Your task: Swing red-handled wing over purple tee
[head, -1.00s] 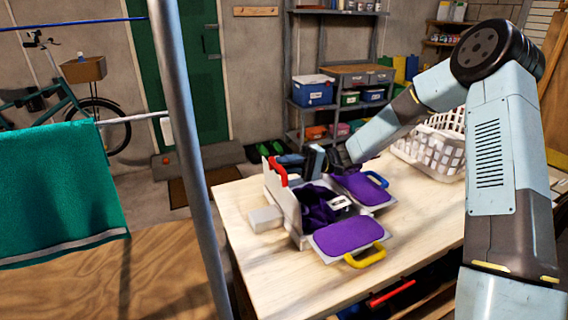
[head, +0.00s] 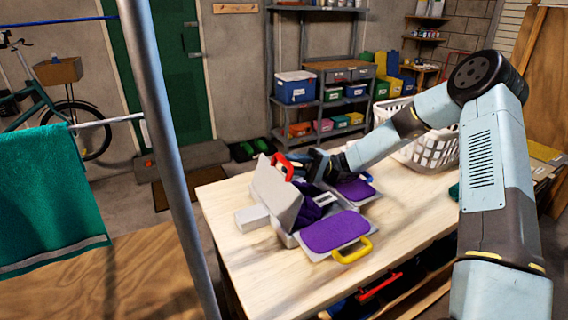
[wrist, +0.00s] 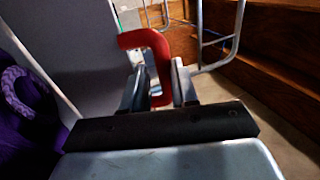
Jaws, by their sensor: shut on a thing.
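The grey wing (head: 275,192) with the red handle (head: 283,167) stands tilted up on the left side of the folding board on the table. In the wrist view my gripper (wrist: 158,90) is shut on the red handle (wrist: 150,40), with a finger on each side of it. The purple tee (head: 312,208) lies in the middle of the board, partly hidden behind the raised wing. It also shows at the left of the wrist view (wrist: 22,120). The yellow-handled wing (head: 335,232) lies flat in front, and another purple-covered wing (head: 355,190) lies flat behind my gripper.
A small grey block (head: 252,217) sits against the board's left side. A white laundry basket (head: 432,145) stands at the table's back right. A grey pole (head: 170,150) and a teal towel (head: 50,195) are at the left. The table's right part is mostly clear.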

